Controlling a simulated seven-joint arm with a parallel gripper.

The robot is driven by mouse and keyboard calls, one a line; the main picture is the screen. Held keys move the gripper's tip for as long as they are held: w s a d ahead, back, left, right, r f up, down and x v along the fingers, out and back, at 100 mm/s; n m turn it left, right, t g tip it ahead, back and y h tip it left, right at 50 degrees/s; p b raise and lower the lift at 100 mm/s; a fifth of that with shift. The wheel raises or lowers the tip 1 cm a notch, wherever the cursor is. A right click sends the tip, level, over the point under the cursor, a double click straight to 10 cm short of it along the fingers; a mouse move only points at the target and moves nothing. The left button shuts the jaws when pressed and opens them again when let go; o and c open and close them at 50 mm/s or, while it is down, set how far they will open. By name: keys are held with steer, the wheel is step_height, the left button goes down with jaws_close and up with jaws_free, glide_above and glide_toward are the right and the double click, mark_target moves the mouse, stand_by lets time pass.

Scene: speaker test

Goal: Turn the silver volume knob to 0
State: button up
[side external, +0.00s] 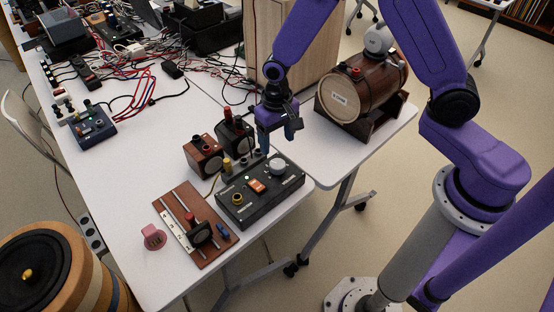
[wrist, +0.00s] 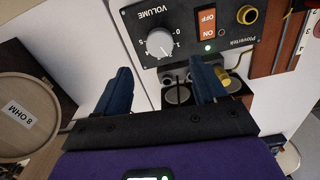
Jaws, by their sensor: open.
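The silver volume knob (side external: 278,167) sits at the far right end of the black amplifier box (side external: 262,205) on the white table. In the wrist view the knob (wrist: 160,43) is beside the upside-down word VOLUME, with a numbered scale around it. A thin dark mark on it appears to point toward the lower right of the picture; the exact number is hard to read. My gripper (side external: 288,132) hangs above and behind the knob, apart from it. In the wrist view my gripper (wrist: 164,77) is open and empty, and the knob shows beyond the gap between its blue fingers.
The box has an orange switch (side external: 257,185) and a yellow-ringed socket (side external: 238,199). Small terminal boxes (side external: 204,157) stand close behind it. A wooden barrel speaker (side external: 358,92) is at the right, and a slider board (side external: 192,228) at the front left.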

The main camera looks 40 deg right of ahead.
mark_target(277, 163)
step_height(277, 163, down, 9)
steer(key=shift+r, duration=0.2)
stand_by(0.4)
steer(key=c, duration=1.1)
